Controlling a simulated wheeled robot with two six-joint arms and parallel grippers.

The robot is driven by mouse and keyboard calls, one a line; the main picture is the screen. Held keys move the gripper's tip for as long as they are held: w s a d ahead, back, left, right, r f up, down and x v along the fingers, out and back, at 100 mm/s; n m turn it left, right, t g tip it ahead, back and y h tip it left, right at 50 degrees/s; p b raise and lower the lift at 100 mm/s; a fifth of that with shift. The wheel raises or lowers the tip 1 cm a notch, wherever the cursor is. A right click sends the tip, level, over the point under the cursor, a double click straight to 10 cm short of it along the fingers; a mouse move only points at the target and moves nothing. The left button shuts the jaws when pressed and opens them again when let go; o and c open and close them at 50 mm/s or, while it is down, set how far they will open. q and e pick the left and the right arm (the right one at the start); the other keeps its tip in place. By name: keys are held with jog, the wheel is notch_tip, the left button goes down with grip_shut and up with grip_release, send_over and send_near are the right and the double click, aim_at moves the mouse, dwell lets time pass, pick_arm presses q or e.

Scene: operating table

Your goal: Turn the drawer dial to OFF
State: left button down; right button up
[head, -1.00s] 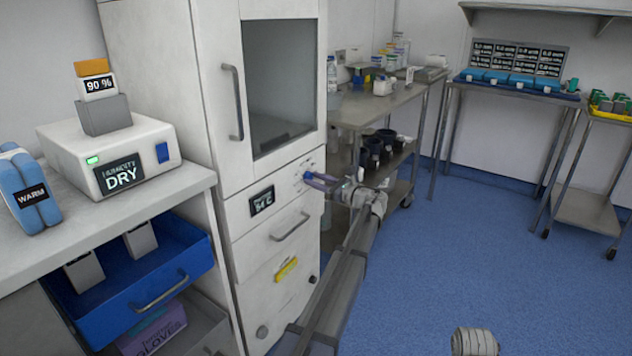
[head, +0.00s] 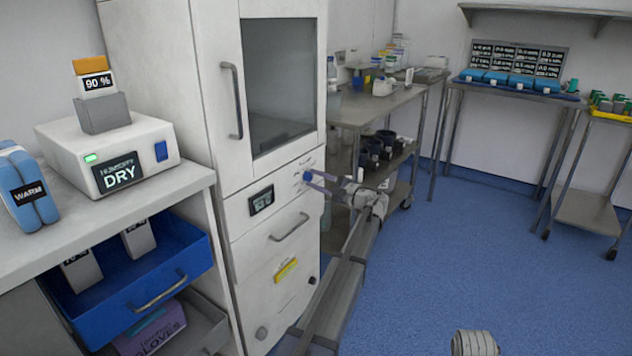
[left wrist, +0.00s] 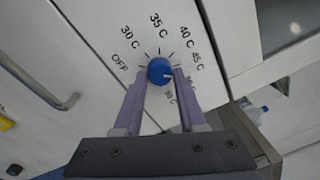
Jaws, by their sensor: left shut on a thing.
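The blue round dial (left wrist: 160,71) sits on the white drawer panel, with OFF, 30 C, 35 C, 40 C and 45 C printed around it. A light mark on the dial points to the right, away from the OFF label (left wrist: 120,62). My left gripper (left wrist: 160,76) is shut on the dial, one purple finger on each side. In the head view the dial (head: 307,176) shows small at the left gripper's fingertips (head: 310,178), on the cabinet's upper drawer front. My right gripper does not show.
The drawer handle (head: 289,228) and a small black display (head: 262,200) are left of the dial. A glass cabinet door (head: 279,85) is above. A blue drawer (head: 190,285) stands open at left. A steel cart (head: 385,108) stands behind my arm.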

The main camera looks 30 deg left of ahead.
pick_arm(q)
jog(key=n, duration=0.8)
jog(key=shift+n+g, duration=0.4)
jog(key=n, duration=0.4)
jog(key=shift+r+n+g, duration=0.1)
jog(key=shift+n+g, duration=0.2)
jog(key=shift+n, duration=0.1)
jog(key=n, duration=0.4)
jog(key=shift+n+p, duration=0.4)
jog(key=n, duration=0.4)
jog(key=shift+n, duration=0.3)
jog(key=n+p, duration=0.1)
jog(key=n, duration=0.3)
jog(key=shift+h, duration=0.3)
jog(key=n, duration=0.4)
jog(key=shift+s+r+n, duration=0.1)
jog(key=shift+n, duration=0.3)
jog(key=shift+n+p, duration=0.35)
jog(key=shift+n, duration=1.55)
